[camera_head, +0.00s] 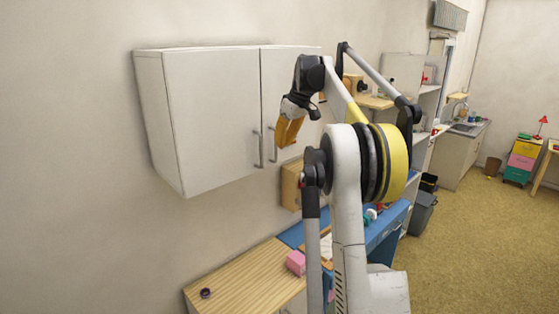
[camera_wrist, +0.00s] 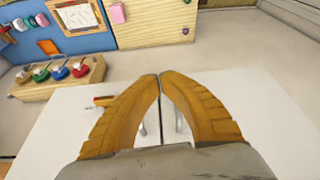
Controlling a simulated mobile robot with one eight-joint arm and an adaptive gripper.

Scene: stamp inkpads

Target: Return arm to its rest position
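My gripper (camera_head: 287,133) hangs from my raised, folded arm, pointing down in front of the white wall cabinet. In the wrist view its two orange fingers (camera_wrist: 160,76) meet at the tips, with nothing between them. In that view stamps with coloured knobs, such as a red one (camera_wrist: 60,74) and a blue one (camera_wrist: 41,75), stand in a wooden rack (camera_wrist: 58,87). A pink block (camera_head: 296,262) and a small dark round item (camera_head: 206,293) rest on the wooden desktop (camera_head: 250,280).
The white wall cabinet (camera_head: 205,115) has closed doors with metal handles and lies close behind the gripper. The blue desk section (camera_head: 384,229) is below my arm. A grey bin (camera_head: 421,214) stands beyond. The carpet at right is open.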

